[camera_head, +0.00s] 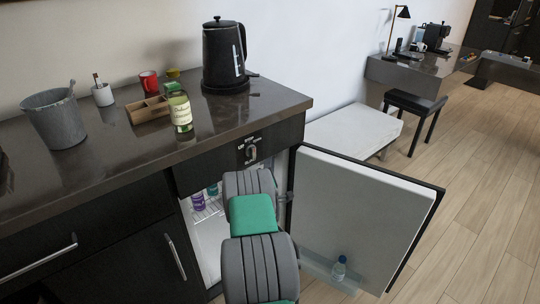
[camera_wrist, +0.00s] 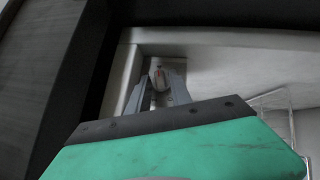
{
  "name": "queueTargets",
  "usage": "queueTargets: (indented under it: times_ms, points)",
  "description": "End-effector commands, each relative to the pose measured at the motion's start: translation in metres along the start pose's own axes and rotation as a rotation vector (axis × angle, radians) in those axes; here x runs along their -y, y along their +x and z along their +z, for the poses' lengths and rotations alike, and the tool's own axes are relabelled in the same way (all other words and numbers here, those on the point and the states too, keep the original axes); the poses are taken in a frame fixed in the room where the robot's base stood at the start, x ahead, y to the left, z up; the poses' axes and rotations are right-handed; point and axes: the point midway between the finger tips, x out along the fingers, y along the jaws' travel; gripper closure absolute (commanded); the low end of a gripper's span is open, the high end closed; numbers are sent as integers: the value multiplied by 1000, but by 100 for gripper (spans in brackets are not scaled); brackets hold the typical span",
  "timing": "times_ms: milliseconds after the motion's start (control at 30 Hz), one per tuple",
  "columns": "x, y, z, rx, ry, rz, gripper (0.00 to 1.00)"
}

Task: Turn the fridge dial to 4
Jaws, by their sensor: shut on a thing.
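The fridge (camera_head: 204,240) stands open under the counter, its white door (camera_head: 350,210) swung out to the right. In the wrist view, the small pale fridge dial (camera_wrist: 158,72) with a red mark sits on a grey plate inside the fridge, near an upper corner. My gripper (camera_wrist: 160,84) is shut on the dial, one finger on each side of it. The dial's numbers are too small to read. In the head view my arm reaches into the fridge and hides the gripper and the dial.
Purple and teal cans (camera_head: 198,201) stand on a wire shelf inside the fridge. A water bottle (camera_head: 339,268) sits in the door rack. The dark counter (camera_head: 100,175) above holds a kettle (camera_head: 224,55), a green bottle (camera_head: 180,112) and a bucket (camera_head: 55,118).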

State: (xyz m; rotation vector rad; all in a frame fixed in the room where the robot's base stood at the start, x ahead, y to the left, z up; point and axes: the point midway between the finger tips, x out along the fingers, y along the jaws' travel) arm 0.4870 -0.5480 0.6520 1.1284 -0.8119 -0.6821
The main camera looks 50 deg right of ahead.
Motion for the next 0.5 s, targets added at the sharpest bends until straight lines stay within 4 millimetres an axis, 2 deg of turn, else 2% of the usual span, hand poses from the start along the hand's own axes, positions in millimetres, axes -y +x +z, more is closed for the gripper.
queueTargets:
  times_ms: [500]
  points:
    - [-1, 1, 1, 2, 31, -28, 100]
